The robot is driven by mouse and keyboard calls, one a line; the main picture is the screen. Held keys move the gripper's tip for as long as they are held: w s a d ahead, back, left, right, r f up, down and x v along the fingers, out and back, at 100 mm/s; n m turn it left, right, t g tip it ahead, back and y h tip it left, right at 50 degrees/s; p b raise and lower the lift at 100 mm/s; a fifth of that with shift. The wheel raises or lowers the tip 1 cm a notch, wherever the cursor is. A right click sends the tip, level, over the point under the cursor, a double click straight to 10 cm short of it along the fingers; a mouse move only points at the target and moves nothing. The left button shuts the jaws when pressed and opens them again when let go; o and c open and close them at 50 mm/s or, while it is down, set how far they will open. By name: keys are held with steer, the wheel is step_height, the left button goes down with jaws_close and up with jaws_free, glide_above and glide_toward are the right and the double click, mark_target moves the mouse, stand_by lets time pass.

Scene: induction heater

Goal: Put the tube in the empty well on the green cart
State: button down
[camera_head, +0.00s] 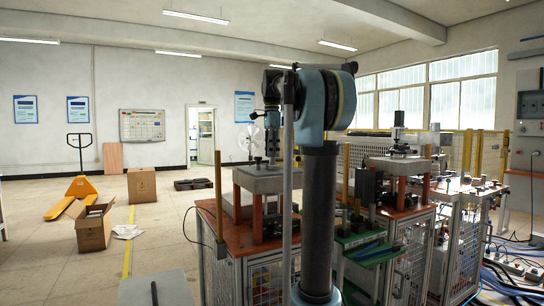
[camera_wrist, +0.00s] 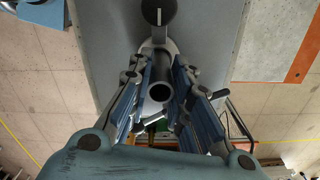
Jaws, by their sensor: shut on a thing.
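In the wrist view, my gripper (camera_wrist: 163,62) has its two blue-padded fingers closed around a dark grey tube (camera_wrist: 160,92). The tube's round open end faces the camera; its far end is hard to make out. In the head view, my arm stands in the middle of the picture and I cannot clearly pick out the gripper or the tube there. The green cart (camera_head: 355,238) is right of my arm, low among the machine stands, with dark long items (camera_head: 370,252) on its green top. The empty well cannot be made out.
Press machines on orange-red tops (camera_head: 233,236) stand left and right of my arm. A grey panel (camera_wrist: 110,40) lies beyond the gripper, with tiled floor around it. Cartons (camera_head: 93,228) and a yellow pallet truck (camera_head: 80,187) stand on open floor at left. Cables lie at lower right.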

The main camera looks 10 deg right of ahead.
step_height(320, 180, up, 7)
steer(key=shift+r, duration=0.2)
stand_by(1.4)
stand_by(0.3)
